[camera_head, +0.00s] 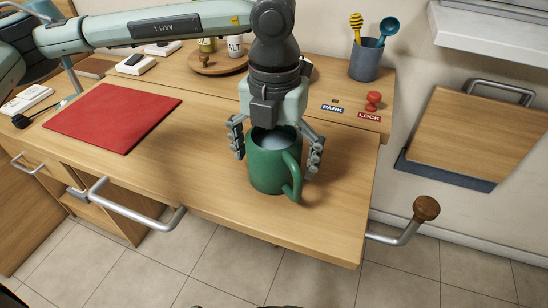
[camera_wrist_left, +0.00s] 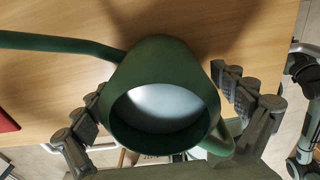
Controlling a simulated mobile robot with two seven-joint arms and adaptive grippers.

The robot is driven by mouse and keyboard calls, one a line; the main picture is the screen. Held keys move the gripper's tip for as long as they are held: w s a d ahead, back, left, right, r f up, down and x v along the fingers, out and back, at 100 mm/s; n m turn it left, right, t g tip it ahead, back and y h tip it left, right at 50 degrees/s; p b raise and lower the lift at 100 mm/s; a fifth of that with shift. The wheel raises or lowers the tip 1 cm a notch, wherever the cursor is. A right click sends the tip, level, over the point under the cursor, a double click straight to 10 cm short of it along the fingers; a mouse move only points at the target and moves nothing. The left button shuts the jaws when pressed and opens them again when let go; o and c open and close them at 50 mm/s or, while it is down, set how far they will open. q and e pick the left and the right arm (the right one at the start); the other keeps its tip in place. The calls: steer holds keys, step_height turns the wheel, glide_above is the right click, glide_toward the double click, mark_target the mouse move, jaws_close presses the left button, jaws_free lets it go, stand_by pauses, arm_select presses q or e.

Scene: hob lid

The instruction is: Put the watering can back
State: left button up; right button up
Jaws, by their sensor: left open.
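The green watering can (camera_head: 268,172) stands upright on the wooden worktop near its front right part. Its handle faces the front right in the head view. In the left wrist view I look down into the can (camera_wrist_left: 150,62); its round opening is pale inside and a long green spout runs off to the left. My left gripper (camera_head: 276,152) points down over the can, open, with one finger on each side of it. The fingers also flank the can in the left wrist view (camera_wrist_left: 163,108). Whether they touch it I cannot tell.
A red mat (camera_head: 113,117) lies left on the worktop (camera_head: 190,175). Behind are a round wooden tray (camera_head: 205,68) with jars, a blue utensil cup (camera_head: 366,60), a red knob (camera_head: 373,100) and PARK and LOCK labels. A crank handle (camera_head: 404,228) juts out at the right edge.

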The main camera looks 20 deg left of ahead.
arm_select(q)
step_height(320, 180, up, 12)
steer(key=shift+r, duration=0.15)
stand_by(0.3)
stand_by(0.4)
